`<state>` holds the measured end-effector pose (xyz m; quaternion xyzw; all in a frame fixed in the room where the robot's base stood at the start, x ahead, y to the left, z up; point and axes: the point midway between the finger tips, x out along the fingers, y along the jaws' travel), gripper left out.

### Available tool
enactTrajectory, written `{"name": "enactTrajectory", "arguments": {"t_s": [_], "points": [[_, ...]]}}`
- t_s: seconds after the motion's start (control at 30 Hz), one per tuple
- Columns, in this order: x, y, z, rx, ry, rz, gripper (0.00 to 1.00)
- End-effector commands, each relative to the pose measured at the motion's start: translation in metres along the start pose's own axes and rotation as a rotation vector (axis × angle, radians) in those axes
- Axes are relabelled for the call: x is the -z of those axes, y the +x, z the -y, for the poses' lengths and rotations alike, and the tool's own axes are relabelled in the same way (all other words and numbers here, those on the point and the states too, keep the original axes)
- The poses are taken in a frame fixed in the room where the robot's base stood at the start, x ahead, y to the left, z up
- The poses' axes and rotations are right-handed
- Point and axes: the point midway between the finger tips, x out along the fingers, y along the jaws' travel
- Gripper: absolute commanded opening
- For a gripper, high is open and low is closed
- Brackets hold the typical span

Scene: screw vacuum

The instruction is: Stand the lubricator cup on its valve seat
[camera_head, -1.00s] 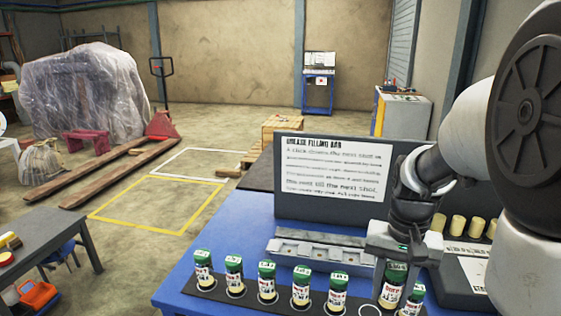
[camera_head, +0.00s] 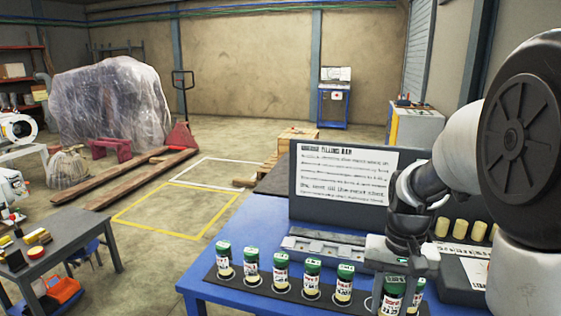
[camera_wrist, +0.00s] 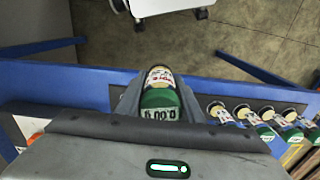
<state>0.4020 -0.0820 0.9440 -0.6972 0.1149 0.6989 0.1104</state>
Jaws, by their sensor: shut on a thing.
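My gripper (camera_wrist: 158,100) is shut on a lubricator cup (camera_wrist: 160,92), a small bottle with a green cap and a printed label. In the head view the held cup (camera_head: 393,292) hangs upright below my gripper (camera_head: 395,280), by the right end of the row of cups. Its lower end is cut off by the picture's edge. In the wrist view its green cap faces the camera, between the two fingers. I cannot make out the valve seat in either view.
Several similar green-capped cups (camera_head: 281,272) stand in a row on a dark strip along the blue bench (camera_head: 205,289). A sign board (camera_head: 345,178) stands behind them. A dark table (camera_head: 60,245) is at left, with machines (camera_head: 18,130) beyond. The marked floor between is open.

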Motion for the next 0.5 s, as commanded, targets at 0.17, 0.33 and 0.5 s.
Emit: {"name": "enactTrajectory", "arguments": {"t_s": [0.17,0.33,0.5], "points": [[0.017,0.005,0.039,-0.002,-0.133,0.0,0.09],[0.028,0.01,0.074,0.002,-0.249,0.0,0.09],[0.034,0.006,0.099,0.006,-0.326,-0.001,0.09]]}}
